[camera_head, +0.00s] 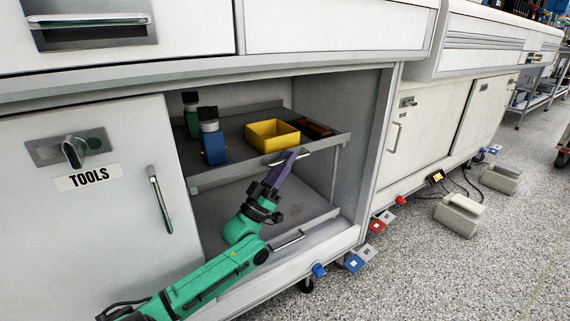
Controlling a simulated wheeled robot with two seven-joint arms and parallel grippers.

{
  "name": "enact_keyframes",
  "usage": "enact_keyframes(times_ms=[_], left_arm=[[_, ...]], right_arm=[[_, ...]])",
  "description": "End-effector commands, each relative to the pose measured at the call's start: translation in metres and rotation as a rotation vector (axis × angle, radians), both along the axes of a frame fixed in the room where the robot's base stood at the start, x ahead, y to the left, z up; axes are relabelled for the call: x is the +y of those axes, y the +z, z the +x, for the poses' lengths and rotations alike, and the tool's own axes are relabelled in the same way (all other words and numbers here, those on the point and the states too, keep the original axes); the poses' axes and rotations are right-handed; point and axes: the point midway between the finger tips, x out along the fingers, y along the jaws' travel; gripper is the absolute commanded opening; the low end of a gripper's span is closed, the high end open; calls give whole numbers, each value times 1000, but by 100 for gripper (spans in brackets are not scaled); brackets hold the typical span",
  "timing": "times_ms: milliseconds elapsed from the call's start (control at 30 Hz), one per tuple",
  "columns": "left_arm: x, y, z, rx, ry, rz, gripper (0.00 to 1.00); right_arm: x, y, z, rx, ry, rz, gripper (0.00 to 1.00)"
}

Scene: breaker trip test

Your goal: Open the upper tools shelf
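The upper tools shelf (240,166) is a grey pull-out tray inside the open cabinet, with a metal bar handle (303,154) on its front edge. It stands a little out toward the cabinet front. My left gripper (289,156), purple on a green arm, reaches up from below with its fingertips at this handle. The fingers overlap the handle, so I cannot tell whether they are shut on it. The tray carries a yellow bin (272,135), a blue bottle (213,147), a dark green bottle (192,118) and a dark red-brown item (315,129). My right gripper is not in view.
A lower shelf (240,205) with its own handle (287,241) lies below. The cabinet door marked TOOLS (125,220) is at the left of the opening. Plugs (355,262) and beige boxes (460,216) are at the right. The speckled floor (430,285) is open in front.

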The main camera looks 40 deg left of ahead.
Motion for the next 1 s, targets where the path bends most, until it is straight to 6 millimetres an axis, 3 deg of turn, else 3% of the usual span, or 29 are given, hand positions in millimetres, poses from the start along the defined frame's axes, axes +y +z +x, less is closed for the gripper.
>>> enact_keyframes(times_ms=[67,133,1000], left_arm=[[0,0,0,0,0,0,26],[0,0,0,1,0,0,0],[0,-2,0,2,0,-1,0]], right_arm=[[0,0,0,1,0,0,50],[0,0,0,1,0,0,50],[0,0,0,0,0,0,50]])
